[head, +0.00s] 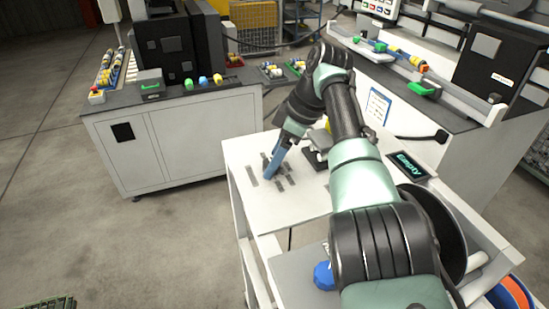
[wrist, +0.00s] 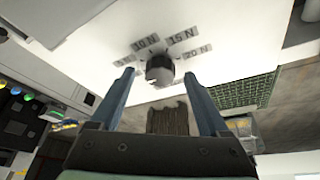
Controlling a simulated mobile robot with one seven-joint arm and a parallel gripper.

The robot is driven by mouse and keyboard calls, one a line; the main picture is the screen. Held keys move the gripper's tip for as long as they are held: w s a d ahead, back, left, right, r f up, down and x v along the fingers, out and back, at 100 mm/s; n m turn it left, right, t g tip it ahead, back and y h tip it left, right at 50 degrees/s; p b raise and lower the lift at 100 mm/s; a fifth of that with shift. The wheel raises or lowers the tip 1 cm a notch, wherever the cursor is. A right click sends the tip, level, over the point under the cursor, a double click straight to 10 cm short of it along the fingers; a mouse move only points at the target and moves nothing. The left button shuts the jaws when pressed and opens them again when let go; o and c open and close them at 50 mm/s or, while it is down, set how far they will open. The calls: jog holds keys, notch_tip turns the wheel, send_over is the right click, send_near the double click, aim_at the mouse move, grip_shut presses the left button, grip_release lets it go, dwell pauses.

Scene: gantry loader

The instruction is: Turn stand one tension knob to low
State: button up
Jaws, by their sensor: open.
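The tension knob (wrist: 160,67) is a dark round knob on a white panel (wrist: 225,52). Labels fan around it in the wrist view, among them 10 N, 15 N and 20 N; the label at the left end is too small to read surely. My gripper (wrist: 160,76) is open, with its two blue fingers reaching toward the panel. The knob shows between and just beyond the fingertips; I cannot tell whether they touch it. In the head view my gripper (head: 270,176) points down at the white stand top (head: 300,208), where the knob itself is hidden.
An "Empty" display (head: 408,165) sits on the stand's right side, and a blue knob (head: 323,276) is low at its front. A grey cabinet (head: 165,150) with coloured buttons stands at the back left. A white machine (head: 460,125) stands at the back right.

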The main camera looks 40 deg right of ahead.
jog(key=b+v, duration=0.2)
jog(key=v, duration=1)
jog(key=shift+r, duration=0.2)
